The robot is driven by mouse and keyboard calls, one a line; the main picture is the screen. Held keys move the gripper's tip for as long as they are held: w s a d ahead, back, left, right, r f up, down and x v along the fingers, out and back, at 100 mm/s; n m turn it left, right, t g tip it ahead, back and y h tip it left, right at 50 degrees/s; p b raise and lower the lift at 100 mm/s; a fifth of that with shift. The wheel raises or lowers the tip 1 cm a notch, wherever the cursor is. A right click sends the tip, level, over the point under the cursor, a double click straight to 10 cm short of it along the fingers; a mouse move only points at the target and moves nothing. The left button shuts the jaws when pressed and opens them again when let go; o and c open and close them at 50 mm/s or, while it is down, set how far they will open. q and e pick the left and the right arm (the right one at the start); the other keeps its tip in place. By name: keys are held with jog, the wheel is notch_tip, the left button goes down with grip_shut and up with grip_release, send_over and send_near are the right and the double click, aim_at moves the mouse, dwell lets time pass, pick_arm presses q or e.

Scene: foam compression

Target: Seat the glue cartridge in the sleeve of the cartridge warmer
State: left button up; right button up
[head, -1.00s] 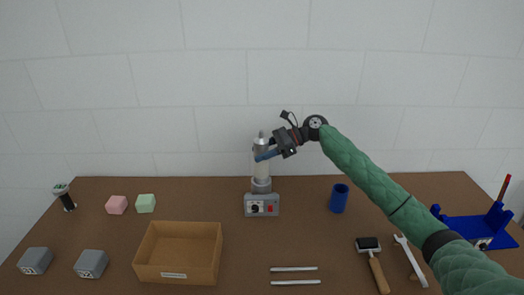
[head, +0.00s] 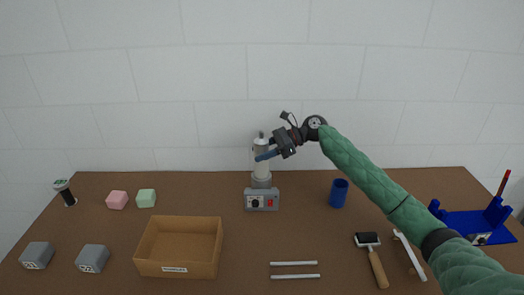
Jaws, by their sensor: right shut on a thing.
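The glue cartridge (head: 261,164) is a pale, upright cylinder with a grey top. My left gripper is not in view.
A brown open box (head: 178,270) lies front left, and two pale rods (head: 295,270) lie front centre. A blue cup (head: 339,193) stands right of the warmer. A roller (head: 372,258), a wrench (head: 409,254) and a blue stand (head: 477,223) are under or near my right arm.

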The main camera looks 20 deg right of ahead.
aim_at(266, 164)
jog(key=shift+f, duration=2.9)
jog(key=o, duration=1.3)
jog(key=shift+d, duration=0.1)
jog(key=shift+s+d+r, duration=0.1)
jog(key=shift+d+r, duration=0.05)
jog(key=shift+d, duration=0.4)
jog(key=b+v, duration=0.2)
jog(key=v, duration=0.4)
jog(key=shift+d+r+b, duration=0.2)
jog(key=shift+b, duration=0.2)
